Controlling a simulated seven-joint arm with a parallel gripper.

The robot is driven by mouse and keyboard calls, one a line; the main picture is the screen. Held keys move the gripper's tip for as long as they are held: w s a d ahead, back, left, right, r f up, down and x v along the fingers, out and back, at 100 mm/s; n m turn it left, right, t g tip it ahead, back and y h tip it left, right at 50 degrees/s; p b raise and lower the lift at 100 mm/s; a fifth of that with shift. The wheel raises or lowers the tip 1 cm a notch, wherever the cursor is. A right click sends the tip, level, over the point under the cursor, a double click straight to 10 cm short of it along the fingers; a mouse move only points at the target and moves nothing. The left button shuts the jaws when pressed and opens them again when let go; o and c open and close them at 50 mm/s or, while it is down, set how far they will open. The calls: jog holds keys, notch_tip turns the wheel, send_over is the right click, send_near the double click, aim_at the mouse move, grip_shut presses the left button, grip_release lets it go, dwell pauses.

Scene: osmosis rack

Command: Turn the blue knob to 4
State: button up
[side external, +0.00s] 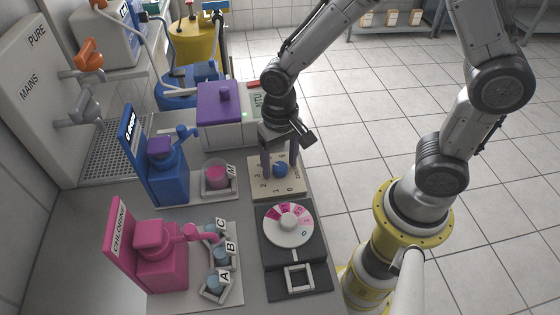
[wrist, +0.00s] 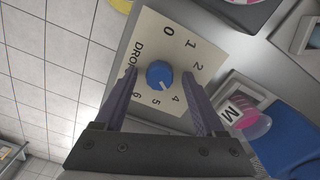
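The blue knob (wrist: 159,74) sits on a cream dial plate (wrist: 150,45) marked with numbers and the partly hidden word "DRO…". In the wrist view its white pointer line appears to aim between 4 and 5. The knob also shows in the side view (side external: 281,170), on the plate (side external: 262,190) at the bench's right edge. My gripper (wrist: 161,75) is open above the plate, with one purple finger on each side of the knob and visible gaps between. The right finger hides part of the numbering near 3. The gripper also shows in the side view (side external: 279,165).
A purple-lidded box (side external: 221,105) stands behind the plate. A white-and-pink dial (side external: 289,224) is in front. A blue dispenser (side external: 160,165) and pink chlorine dispenser (side external: 150,250) stand left, with small cups (side external: 217,282). Open floor lies right of the bench.

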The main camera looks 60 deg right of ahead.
aim_at(280, 166)
notch_tip(280, 166, up, 14)
dwell(0.7)
jog(key=shift+f, duration=0.1)
jog(key=s+d+r+t, duration=0.3)
jog(key=s+d+r, duration=0.2)
jog(key=d+r, duration=0.15)
jog(key=s+d+f+n+t, duration=0.1)
jog(key=s+n, duration=0.3)
jog(key=s, duration=0.4)
jog(key=shift+d+f+n+t, duration=0.35)
jog(key=shift+f+t, duration=0.25)
jog(key=shift+t, duration=0.2)
